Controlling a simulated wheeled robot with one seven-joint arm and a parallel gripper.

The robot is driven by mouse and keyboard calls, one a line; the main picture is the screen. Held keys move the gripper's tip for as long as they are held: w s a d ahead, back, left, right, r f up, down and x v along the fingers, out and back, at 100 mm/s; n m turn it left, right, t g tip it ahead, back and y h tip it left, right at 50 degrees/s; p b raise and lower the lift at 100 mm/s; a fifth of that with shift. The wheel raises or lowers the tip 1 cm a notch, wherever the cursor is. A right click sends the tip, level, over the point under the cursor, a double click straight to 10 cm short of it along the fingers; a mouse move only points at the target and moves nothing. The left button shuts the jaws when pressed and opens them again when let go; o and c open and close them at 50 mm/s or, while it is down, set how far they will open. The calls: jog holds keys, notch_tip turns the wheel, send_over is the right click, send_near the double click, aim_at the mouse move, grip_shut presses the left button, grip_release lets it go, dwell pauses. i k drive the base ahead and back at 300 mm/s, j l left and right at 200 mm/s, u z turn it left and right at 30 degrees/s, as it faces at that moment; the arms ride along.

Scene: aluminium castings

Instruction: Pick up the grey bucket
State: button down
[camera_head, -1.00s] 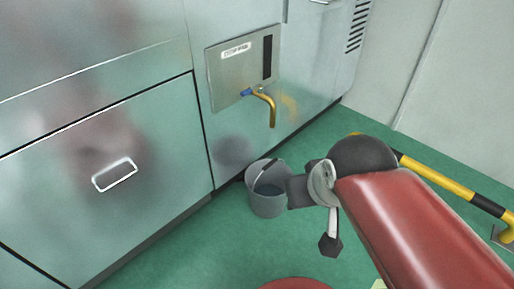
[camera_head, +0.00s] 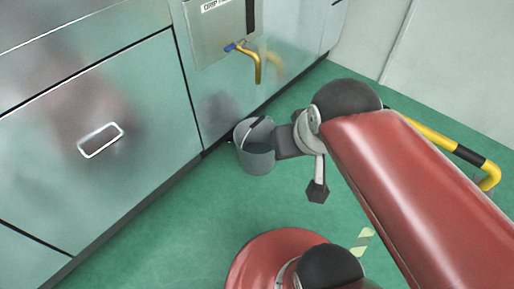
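The grey bucket (camera_head: 254,158) stands upright on the green floor, close to the metal cabinet front and below the brass tap. A dark handle lies across its opening, and its inside looks dark. My red arm comes in from the lower right. My gripper (camera_head: 284,142) is at the bucket's right side, overlapping its rim in the picture. I cannot tell whether it touches the bucket. The fingers are hidden or too small to tell apart.
The cabinet (camera_head: 100,150) with a drawer handle (camera_head: 101,140) lines the left. A brass tap (camera_head: 257,65) with a blue lever juts out above the bucket. A yellow and black rail (camera_head: 450,145) stands at right. Green floor (camera_head: 170,230) is clear in front.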

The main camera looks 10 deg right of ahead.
aim_at(254, 143)
jog(key=i+z, duration=0.15)
jog(key=z, duration=0.2)
jog(key=i+z, duration=0.2)
jog(key=z, duration=0.15)
jog(key=i+z, duration=0.15)
jog(key=z, duration=0.2)
